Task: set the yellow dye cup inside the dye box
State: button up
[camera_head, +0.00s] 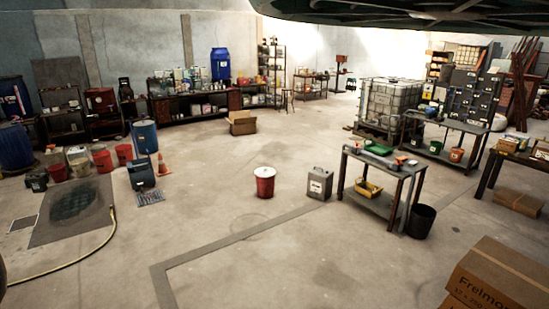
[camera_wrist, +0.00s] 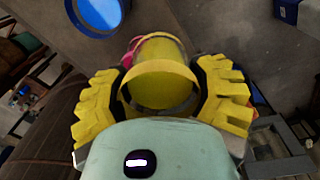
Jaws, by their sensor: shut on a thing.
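In the wrist view, the yellow dye cup (camera_wrist: 160,55) is between the two ridged yellow fingers of my gripper (camera_wrist: 163,85). My gripper is shut on the cup, with one finger against each side. The cup's round rim faces the wrist camera, and its far end is partly hidden. A pink-red bit shows beside the cup on the left, too small to name. My gripper and the cup do not show in the head view. I cannot tell for certain which container is the dye box in either view.
The wrist view shows a blue round container (camera_wrist: 100,12) at top left and a grey frame-like object (camera_wrist: 275,140) at lower right. In the head view, a red bucket (camera_head: 264,183) and a grey canister (camera_head: 320,184) stand left of a work table (camera_head: 395,169). Open floor lies in front.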

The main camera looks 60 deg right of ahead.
jog(key=w+d+f+m, duration=0.1)
jog(key=w+d+m, duration=0.2)
jog(key=d+m, duration=1)
jog(key=w+d+f+m, duration=0.2)
jog(key=w+d+m, duration=0.1)
jog(key=d+m, duration=1)
jog(key=shift+w+d+f+m, duration=0.2)
jog(key=shift+d+m, duration=0.1)
jog(key=shift+d, duration=1.1)
jog(key=shift+s, duration=0.1)
